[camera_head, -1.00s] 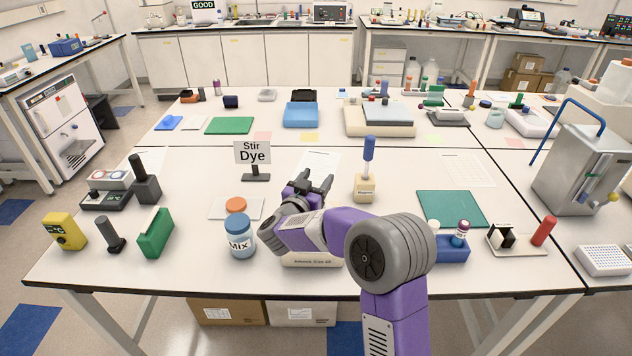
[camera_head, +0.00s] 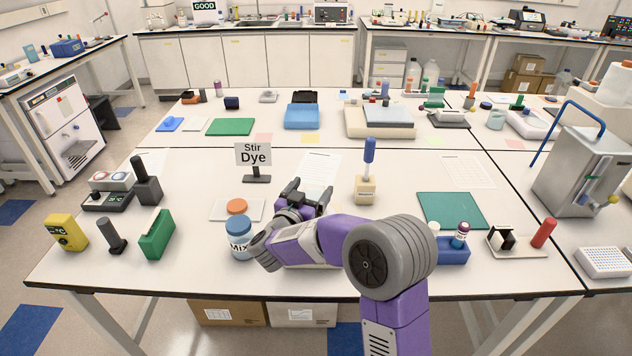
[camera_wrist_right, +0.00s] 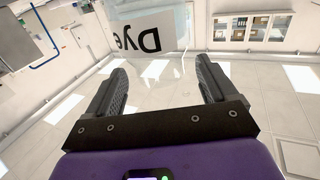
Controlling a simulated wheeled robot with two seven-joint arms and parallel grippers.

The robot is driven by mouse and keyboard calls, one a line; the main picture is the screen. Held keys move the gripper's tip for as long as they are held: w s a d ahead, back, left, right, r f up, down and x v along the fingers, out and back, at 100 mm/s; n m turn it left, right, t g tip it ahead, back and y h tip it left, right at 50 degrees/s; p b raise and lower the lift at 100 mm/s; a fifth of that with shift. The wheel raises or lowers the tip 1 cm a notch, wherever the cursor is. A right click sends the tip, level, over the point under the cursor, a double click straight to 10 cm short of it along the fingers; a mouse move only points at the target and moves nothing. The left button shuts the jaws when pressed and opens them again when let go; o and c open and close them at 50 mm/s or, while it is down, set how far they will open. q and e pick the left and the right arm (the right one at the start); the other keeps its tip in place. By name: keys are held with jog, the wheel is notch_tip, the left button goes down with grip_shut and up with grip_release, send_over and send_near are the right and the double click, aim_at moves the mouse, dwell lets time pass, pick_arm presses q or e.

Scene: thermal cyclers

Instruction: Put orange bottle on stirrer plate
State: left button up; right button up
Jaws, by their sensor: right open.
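An orange-topped bottle (camera_head: 237,207) stands left of centre on the table in the head view. Its lower part is hidden behind a blue-capped bottle labelled MIX (camera_head: 240,243). My right gripper (camera_head: 310,190) is to the right of both bottles, open and empty, with its fingers pointing away from me. In the right wrist view its open fingers (camera_wrist_right: 160,65) have nothing between them. A pale, partly see-through thing labelled Dye (camera_wrist_right: 140,35) shows upside down beyond the fingertips. I cannot tell which bottle it is. No stirrer plate can be picked out with certainty. My left gripper is out of view.
A Stir Dye sign (camera_head: 254,153) stands behind the bottles. A green mat (camera_head: 450,208) lies right.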

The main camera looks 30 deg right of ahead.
jog(key=v, duration=0.8)
jog(key=shift+p, duration=0.3)
